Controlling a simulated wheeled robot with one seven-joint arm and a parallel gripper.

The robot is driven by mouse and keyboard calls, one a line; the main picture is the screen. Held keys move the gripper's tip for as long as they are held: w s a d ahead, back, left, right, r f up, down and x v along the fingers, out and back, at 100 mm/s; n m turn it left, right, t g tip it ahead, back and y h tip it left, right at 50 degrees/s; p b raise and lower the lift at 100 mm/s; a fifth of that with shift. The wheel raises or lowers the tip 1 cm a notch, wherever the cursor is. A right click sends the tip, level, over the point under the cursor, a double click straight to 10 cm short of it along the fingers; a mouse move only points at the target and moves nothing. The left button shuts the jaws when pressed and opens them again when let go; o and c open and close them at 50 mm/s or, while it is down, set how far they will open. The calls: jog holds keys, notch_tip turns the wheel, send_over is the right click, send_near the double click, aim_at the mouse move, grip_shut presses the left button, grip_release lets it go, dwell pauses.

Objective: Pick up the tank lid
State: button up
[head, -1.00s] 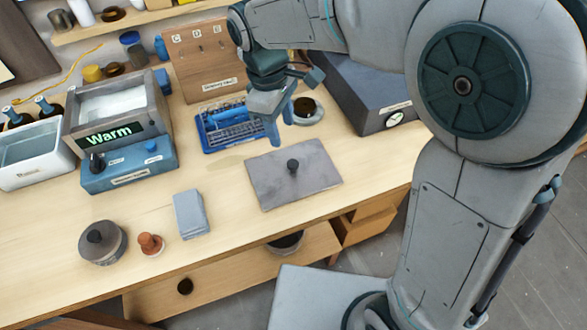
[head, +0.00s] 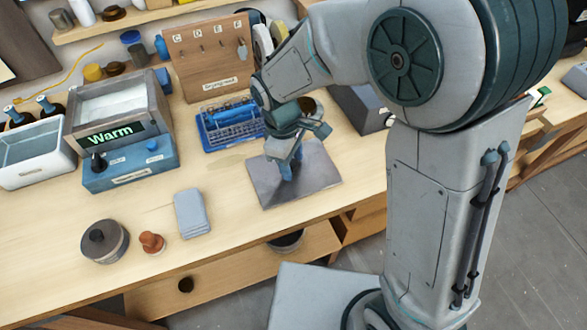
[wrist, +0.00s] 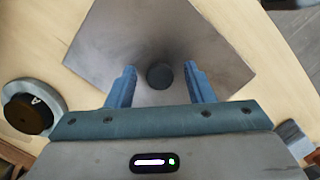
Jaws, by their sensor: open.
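The tank lid (head: 318,177) is a flat grey square plate lying on the wooden bench. In the wrist view the lid (wrist: 150,35) fills the upper middle, with its dark round knob (wrist: 159,76) near its centre. My gripper (head: 287,172) is over the lid in the head view and hides the knob there. In the wrist view my gripper (wrist: 160,88) is open, with one blue finger on each side of the knob. A gap shows between each finger and the knob. I cannot tell how far the fingertips are above the plate.
A heated tank unit reading "Warm" (head: 123,131) stands at the left. A blue rack (head: 229,127) sits just behind the lid. A grey block stack (head: 191,213), a reddish knobbed piece (head: 152,242) and a round grey container (head: 104,241) stand toward the front left.

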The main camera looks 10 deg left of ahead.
jog(key=shift+c, duration=0.3)
grip_shut()
jog(key=shift+r, duration=0.1)
